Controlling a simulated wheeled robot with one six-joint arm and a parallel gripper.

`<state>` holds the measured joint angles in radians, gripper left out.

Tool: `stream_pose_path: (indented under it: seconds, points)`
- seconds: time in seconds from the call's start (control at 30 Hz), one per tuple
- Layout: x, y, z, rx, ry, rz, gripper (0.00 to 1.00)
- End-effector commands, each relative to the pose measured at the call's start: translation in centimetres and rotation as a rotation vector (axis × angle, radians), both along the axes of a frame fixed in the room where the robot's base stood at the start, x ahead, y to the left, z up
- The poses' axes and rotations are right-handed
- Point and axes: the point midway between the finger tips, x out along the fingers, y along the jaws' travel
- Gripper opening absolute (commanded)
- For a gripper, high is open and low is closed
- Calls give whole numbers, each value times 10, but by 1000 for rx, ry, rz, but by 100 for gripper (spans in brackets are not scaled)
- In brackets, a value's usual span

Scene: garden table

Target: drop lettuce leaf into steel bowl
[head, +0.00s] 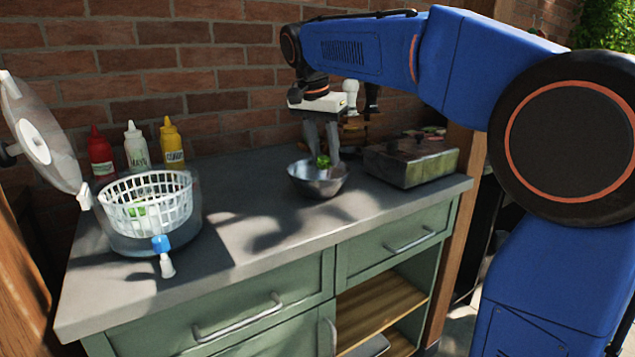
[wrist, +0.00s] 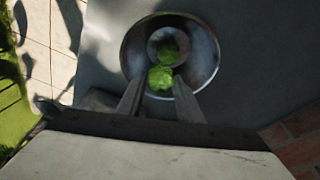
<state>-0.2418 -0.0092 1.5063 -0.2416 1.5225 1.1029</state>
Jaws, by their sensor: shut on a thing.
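The steel bowl (head: 317,180) stands on the grey counter, left of the grill box. My gripper (head: 325,152) points down over the bowl, shut on a green lettuce leaf (head: 322,161). In the head view the leaf is at the height of the bowl's rim or just above it. In the wrist view the leaf (wrist: 160,78) sits between the fingertips (wrist: 158,88), over the inside of the bowl (wrist: 208,62). More green (wrist: 168,50) shows in the bowl beyond it; I cannot tell whether it is another leaf or a reflection.
A salad spinner with a white basket (head: 150,203) and some green inside stands at the left, its clear lid (head: 40,140) raised. Red, white and yellow bottles (head: 137,148) stand by the brick wall. A grill box (head: 410,162) is close right of the bowl. The front middle counter is clear.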

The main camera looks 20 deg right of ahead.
Motion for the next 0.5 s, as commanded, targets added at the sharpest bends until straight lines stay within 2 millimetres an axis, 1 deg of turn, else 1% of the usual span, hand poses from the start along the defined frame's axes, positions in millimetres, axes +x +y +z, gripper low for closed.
stream_pose_path:
  seconds: [0.33, 0.37, 0.4, 0.43, 0.5]
  points:
    - [0, 0, -2, 0, 0, 0, 12]
    - [0, 0, -2, 0, 0, 0, 40]
    - [0, 0, -2, 0, 0, 0, 50]
    - [0, 0, -2, 0, 0, 0, 55]
    - [0, 0, -2, 0, 0, 0, 55]
